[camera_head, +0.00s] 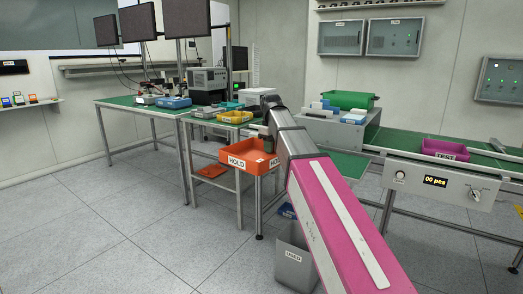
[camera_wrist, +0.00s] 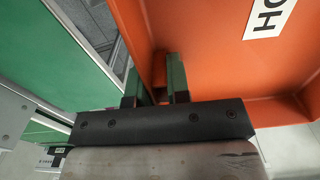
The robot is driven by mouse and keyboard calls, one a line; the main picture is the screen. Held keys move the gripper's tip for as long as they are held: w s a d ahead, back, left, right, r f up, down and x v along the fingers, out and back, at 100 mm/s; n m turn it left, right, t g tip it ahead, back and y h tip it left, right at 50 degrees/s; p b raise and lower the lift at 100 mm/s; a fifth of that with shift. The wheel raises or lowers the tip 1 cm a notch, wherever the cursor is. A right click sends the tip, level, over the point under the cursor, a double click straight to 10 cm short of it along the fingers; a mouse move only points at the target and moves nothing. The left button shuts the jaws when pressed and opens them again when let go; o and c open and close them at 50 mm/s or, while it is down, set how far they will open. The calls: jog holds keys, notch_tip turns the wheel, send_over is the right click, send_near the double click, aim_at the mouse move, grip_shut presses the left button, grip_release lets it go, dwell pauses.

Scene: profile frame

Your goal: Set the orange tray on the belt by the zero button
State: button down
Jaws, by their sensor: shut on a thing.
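The orange tray (camera_head: 240,161) has a white HOLD label and shows at the front edge of the green workbench in the head view. My gripper (camera_head: 267,137) is shut on its wall. In the wrist view the orange tray (camera_wrist: 200,50) fills the upper right, and my gripper (camera_wrist: 156,88) has its two green-faced fingers on either side of the tray's edge. I cannot tell whether the tray still touches the bench. The green belt (camera_head: 405,141) runs at the right. Its front panel (camera_head: 445,189) carries a round button (camera_head: 400,175), a "00 pcs" display and a switch; I cannot read the button's label.
A purple TEST tray (camera_head: 446,149) sits on the belt. A yellow bin (camera_head: 235,117) and several devices occupy the workbench (camera_head: 125,101). A grey bin (camera_head: 295,263) stands on the floor.

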jog(key=s+d+f+m, duration=0.5)
jog(key=d+f, duration=0.2)
jog(key=s+d+f+m, duration=0.4)
jog(key=d+f+m, duration=0.1)
jog(key=d+f, duration=0.2)
jog(key=shift+s+d, duration=0.4)
jog(key=shift+d, duration=0.3)
